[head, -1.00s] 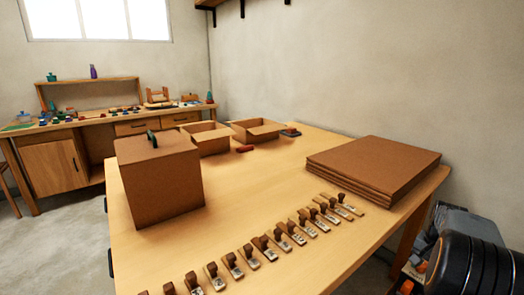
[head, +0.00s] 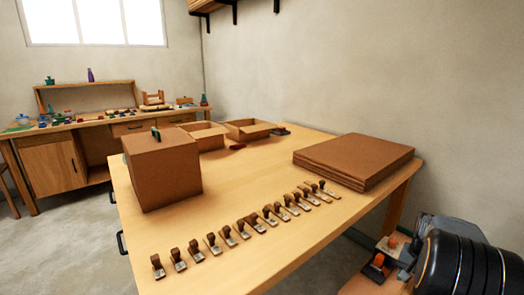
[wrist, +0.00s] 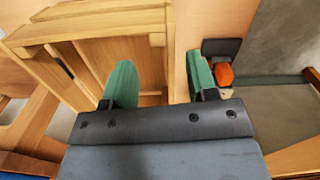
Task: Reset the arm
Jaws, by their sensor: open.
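My gripper (wrist: 160,90) shows in the wrist view as two green fingers set wide apart on a dark mount. It is open, and nothing is seen between the fingers. Behind them is a light wooden piece with a slatted frame (wrist: 85,38), and an orange part (wrist: 223,74) lies just right of the right finger. In the head view a dark part of my arm (head: 465,265) shows at the lower right, beside the table. The gripper's fingers cannot be made out there.
The wooden table (head: 225,185) holds a closed cardboard box (head: 165,175), two open boxes (head: 250,133), a stack of flat cardboard (head: 355,158) and a row of several stamps (head: 228,236). A cluttered workbench (head: 55,160) stands at the back left. Floor (head: 60,235) is clear at left.

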